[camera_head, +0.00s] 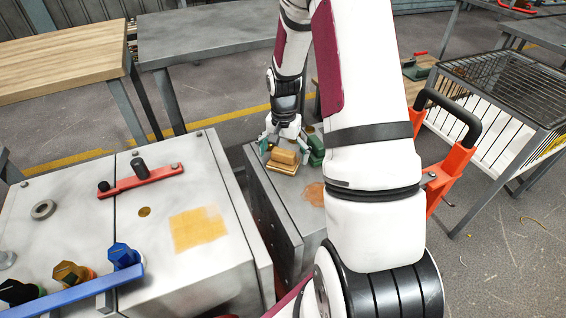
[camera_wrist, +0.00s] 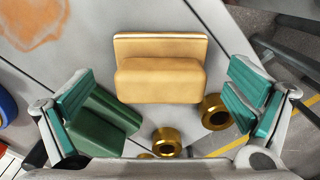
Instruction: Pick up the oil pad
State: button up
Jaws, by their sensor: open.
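A tan, padded, stepped block (camera_head: 283,158), which looks like the oil pad, sits on the small grey metal cabinet (camera_head: 258,190) in the head view. In the wrist view the tan block (camera_wrist: 160,75) lies between and ahead of my two teal-padded fingers, with no visible contact. My gripper (camera_head: 285,143) is open and points down just above or behind the block in the head view. My arm hides part of the cabinet's right side.
A dark green block (camera_wrist: 104,120) lies beside the left finger. Brass rings (camera_wrist: 215,112) stand near the right finger. A larger grey cabinet (camera_head: 200,265) at left carries a red bar, knobs and a flat yellow patch (camera_head: 198,229). A wire cage (camera_head: 500,90) stands right.

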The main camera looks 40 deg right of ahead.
jog(key=shift+f, duration=0.65)
jog(key=shift+c, duration=0.5)
jog(key=c, duration=1.4)
jog(key=shift+r, duration=0.55)
jog(key=r, duration=0.1)
jog(key=r+p, duration=0.1)
jog(key=shift+s+a+r, duration=0.1)
jog(key=shift+s+r, duration=0.25)
jog(key=shift+r, duration=0.05)
jog(key=s+a, duration=0.1)
jog(key=s, duration=0.4)
jog(key=s+a+p, duration=0.1)
jog(key=s+a, duration=0.1)
jog(key=s, duration=0.2)
jog(key=s+a+r+p, duration=0.1)
jog(key=s, duration=0.4)
jog(key=shift+s+a+r, duration=0.1)
jog(key=shift+s+a, duration=0.05)
jog(key=shift+s, duration=0.2)
